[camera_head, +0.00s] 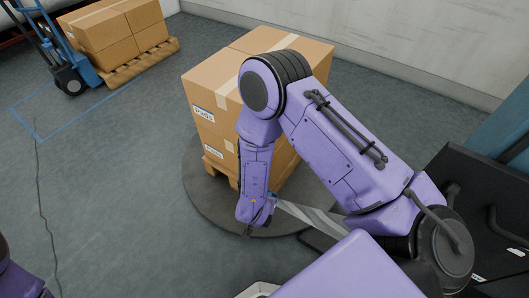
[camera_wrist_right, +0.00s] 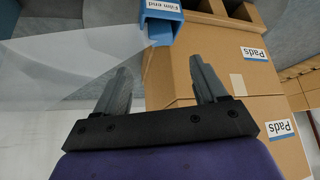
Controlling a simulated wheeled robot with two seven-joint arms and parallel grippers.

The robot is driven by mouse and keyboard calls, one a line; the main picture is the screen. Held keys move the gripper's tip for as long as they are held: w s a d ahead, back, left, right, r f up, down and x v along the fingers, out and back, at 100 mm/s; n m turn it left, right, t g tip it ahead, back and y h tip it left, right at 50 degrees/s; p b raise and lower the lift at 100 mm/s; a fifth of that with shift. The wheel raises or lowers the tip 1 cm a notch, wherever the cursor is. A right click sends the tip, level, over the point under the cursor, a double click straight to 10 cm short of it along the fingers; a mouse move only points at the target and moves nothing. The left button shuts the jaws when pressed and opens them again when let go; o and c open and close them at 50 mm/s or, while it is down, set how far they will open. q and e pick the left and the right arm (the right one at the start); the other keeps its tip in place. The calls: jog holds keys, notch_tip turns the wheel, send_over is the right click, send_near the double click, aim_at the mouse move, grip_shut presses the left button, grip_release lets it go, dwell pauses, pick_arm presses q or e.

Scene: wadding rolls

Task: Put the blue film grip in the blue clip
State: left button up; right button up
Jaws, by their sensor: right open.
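The blue film grip (camera_wrist_right: 160,30), with a "Film end" label, shows at the top of the right wrist view. A sheet of clear film (camera_wrist_right: 75,65) stretches left from beside it; film (camera_head: 312,216) also shows in the head view. My right gripper (camera_wrist_right: 162,86) is open and empty, its two fingers apart, with the film grip beyond the gap and not between them. In the head view my right gripper (camera_head: 257,216) is low in front of the boxes, its fingers hard to make out. I cannot make out the blue clip. My left gripper is out of view.
Boxes labelled "Pads" (camera_head: 207,95) are stacked on a wooden pallet (camera_head: 219,171) on a round grey turntable (camera_head: 204,206). A blue hand truck (camera_head: 80,62) with more boxes (camera_head: 112,33) stands back left. A dark machine (camera_head: 480,200) is at right. The left floor is mostly clear.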

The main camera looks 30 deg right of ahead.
jog(key=s+d+f+n, duration=0.1)
jog(key=s+d, duration=0.2)
jog(key=s, duration=0.6)
jog(key=s+d+f+n+g+y, duration=0.1)
jog(key=s+d, duration=0.3)
jog(key=s, duration=0.5)
jog(key=shift+s+d, duration=0.2)
jog(key=shift+s, duration=0.1)
